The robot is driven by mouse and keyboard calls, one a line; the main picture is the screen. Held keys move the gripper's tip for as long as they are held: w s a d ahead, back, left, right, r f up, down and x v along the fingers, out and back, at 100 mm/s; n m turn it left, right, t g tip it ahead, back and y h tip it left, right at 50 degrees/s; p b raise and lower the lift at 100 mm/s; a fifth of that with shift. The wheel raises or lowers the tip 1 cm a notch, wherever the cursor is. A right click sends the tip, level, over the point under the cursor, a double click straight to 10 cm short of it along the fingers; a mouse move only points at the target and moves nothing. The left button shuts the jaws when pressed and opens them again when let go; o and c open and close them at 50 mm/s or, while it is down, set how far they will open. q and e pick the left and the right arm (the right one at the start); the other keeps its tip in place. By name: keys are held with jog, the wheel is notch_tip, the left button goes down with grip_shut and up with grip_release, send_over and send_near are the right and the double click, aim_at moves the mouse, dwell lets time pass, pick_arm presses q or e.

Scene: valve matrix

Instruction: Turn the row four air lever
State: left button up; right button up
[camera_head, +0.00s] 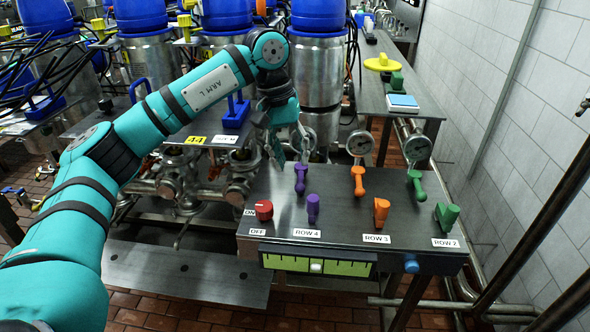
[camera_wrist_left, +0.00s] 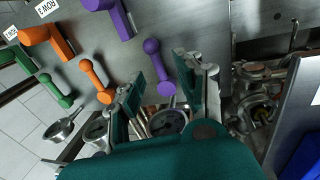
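The ROW 4 label (camera_head: 306,233) sits at the panel's front edge. Behind it are a short purple handle (camera_head: 313,208) and a longer purple lever with rounded ends (camera_head: 301,179). Both purple parts also show in the left wrist view, the longer lever (camera_wrist_left: 156,62) and the short handle (camera_wrist_left: 112,14). Which one is the air lever is not marked. My left gripper (camera_head: 287,155) is just behind the longer lever, pointing down. In the left wrist view its fingers (camera_wrist_left: 169,92) are spread, with the lever's ball end in the gap between them; contact is not visible.
A red ON/OFF knob (camera_head: 264,210) is left of the purple handle. ROW 3 has an orange lever (camera_head: 358,181) and handle (camera_head: 381,212); ROW 2 has a green lever (camera_head: 416,184) and handle (camera_head: 446,216). Gauges (camera_head: 360,144) stand behind the panel (camera_head: 340,205).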

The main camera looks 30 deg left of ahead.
pick_arm(q)
notch_tip(320, 180, up, 7)
jog(key=a, duration=0.1)
jog(key=shift+s+a, duration=0.2)
jog(key=shift+s, duration=0.05)
jog(key=shift+f, duration=0.1)
jog(key=shift+c, duration=0.2)
